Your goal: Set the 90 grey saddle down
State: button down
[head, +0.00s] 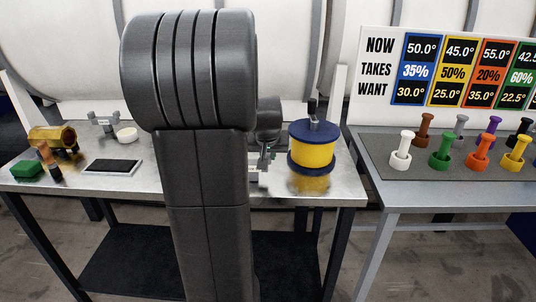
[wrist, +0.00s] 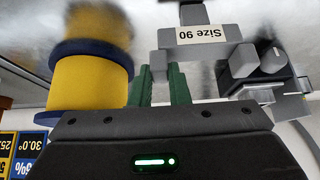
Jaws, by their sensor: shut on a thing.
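My gripper (wrist: 161,75) has two green fingers and is shut on the grey saddle (wrist: 172,39), which carries a "Size 90" label. The saddle is in front of the fingertips in the wrist view, above or on the metal tabletop; I cannot tell if it touches. In the head view my arm hides most of the gripper and saddle. A yellow spool with dark blue flanges (head: 312,155) stands on the table just right of the gripper; it also shows at the left of the wrist view (wrist: 88,80).
A dark block with a grey knob (wrist: 270,58) is close by the saddle. The table's left part holds a small grey piece (head: 104,123), white disc (head: 127,135), black pad (head: 112,166), green block (head: 27,170) and brass cylinder (head: 52,136). Colored pegs (head: 440,152) stand on the right table.

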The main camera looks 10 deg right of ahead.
jog(key=shift+f, duration=0.1)
jog(key=c, duration=1.4)
grip_release()
jog(key=shift+r, duration=0.3)
jog(key=v, duration=1.1)
jog(key=shift+s+a+r, duration=0.1)
jog(key=shift+s+r, duration=0.1)
jog(key=shift+r, duration=0.1)
